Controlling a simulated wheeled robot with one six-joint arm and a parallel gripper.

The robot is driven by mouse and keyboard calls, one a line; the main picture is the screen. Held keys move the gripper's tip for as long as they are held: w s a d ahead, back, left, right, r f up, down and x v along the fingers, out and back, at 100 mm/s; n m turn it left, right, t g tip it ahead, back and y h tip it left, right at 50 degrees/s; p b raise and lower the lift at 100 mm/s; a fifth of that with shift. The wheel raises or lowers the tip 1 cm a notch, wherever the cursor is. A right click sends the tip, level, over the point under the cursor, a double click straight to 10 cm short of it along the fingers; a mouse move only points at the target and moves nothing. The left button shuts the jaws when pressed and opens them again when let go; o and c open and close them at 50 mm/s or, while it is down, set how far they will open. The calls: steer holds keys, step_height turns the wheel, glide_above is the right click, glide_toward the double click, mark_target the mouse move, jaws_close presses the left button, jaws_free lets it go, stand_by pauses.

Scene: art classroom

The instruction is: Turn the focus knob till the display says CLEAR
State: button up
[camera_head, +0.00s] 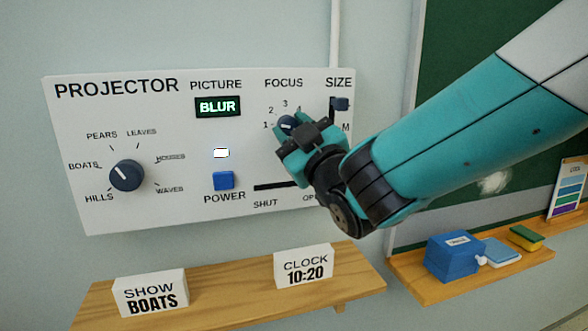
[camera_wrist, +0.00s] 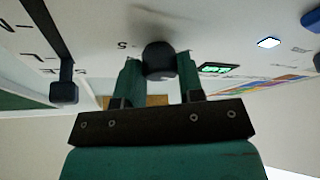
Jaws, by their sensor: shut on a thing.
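The dark blue focus knob (camera_head: 287,123) sits on the white projector panel (camera_head: 150,220) under the word FOCUS, with the numbers 1 to 4 showing around it. My gripper (camera_head: 292,136) is at the knob and shut on it. In the wrist view the knob (camera_wrist: 159,60) is between the two fingers of my gripper (camera_wrist: 158,75). My gripper hides part of the scale. The knob's white mark seems to point to the upper right in the head view. The picture display (camera_head: 217,106) reads BLUR in lit letters.
The picture-choice knob (camera_head: 126,175) points to the upper left. A blue power button (camera_head: 223,180) has a lit lamp (camera_head: 221,153) above it. The size slider (camera_head: 340,104) is right of the focus knob. A wooden shelf (camera_head: 225,284) with SHOW BOATS and CLOCK 10:20 signs lies below.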

steer(key=m+h+b, duration=0.1)
steer(key=m+b, duration=0.1)
steer(key=b, duration=0.3)
steer(key=m+t+h+b, duration=0.1)
steer(key=m+b, duration=0.1)
steer(key=b, duration=0.4)
steer(key=f+m+t+h+b, duration=0.1)
steer(key=m+b, duration=0.2)
steer(key=b, duration=0.2)
steer(key=shift+a+b, duration=0.15)
steer(key=shift+b, duration=0.25)
steer(key=shift+r+m+t+h+b, duration=0.15)
steer(key=shift+m+t+h+b, duration=0.3)
steer(key=shift+m+b, duration=0.2)
steer(key=shift+r+m+h+b, duration=0.15)
steer(key=shift+m+h+b, duration=0.1)
steer(key=shift+m+b, duration=0.25)
steer(key=o, duration=0.9)
steer(key=shift+r, duration=0.1)
steer(key=shift+s, duration=0.1)
